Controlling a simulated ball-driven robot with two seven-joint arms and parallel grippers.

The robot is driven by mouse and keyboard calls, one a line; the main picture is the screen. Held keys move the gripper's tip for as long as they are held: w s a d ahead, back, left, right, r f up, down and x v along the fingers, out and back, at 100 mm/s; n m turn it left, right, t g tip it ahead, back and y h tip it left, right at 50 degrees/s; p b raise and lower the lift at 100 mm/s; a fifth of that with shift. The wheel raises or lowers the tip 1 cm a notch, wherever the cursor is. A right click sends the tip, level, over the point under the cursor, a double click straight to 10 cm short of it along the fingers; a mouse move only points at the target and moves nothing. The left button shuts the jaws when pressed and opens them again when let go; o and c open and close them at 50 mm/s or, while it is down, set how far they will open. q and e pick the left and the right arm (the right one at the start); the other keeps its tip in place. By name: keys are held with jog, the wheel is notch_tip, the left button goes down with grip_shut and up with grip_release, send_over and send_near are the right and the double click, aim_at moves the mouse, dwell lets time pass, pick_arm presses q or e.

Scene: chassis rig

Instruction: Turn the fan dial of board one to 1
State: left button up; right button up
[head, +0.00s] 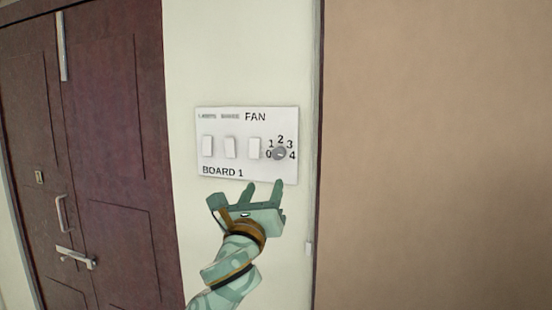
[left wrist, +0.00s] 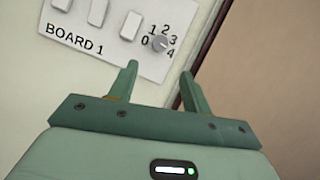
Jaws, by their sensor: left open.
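Board one (head: 222,160) is a white panel on a pale wall, marked FAN and BOARD 1. Its fan dial (head: 279,153) is a small round grey knob at the right end, ringed by the numbers 0 to 4. It also shows in the left wrist view (left wrist: 160,43). I cannot tell for sure which number its pointer marks. My left gripper (head: 263,185) is open and empty, its green fingers pointing up at the board's lower edge, below the dial. In the left wrist view the dial appears beyond and between the fingertips (left wrist: 160,70). My right gripper is not in view.
Three white rocker switches (head: 230,147) sit on the board left of the dial. A dark red door (head: 110,150) with metal handles stands to the left. A brown wall panel (head: 435,150) fills the right. The wall around the board looks clear.

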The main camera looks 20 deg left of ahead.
aim_at(278, 155)
pick_arm(q)
jog(key=x, duration=1.2)
jog(key=shift+w+r+p, duration=0.1)
jog(key=shift+w+p, duration=0.2)
jog(key=shift+p, duration=0.1)
jog(key=c, duration=1)
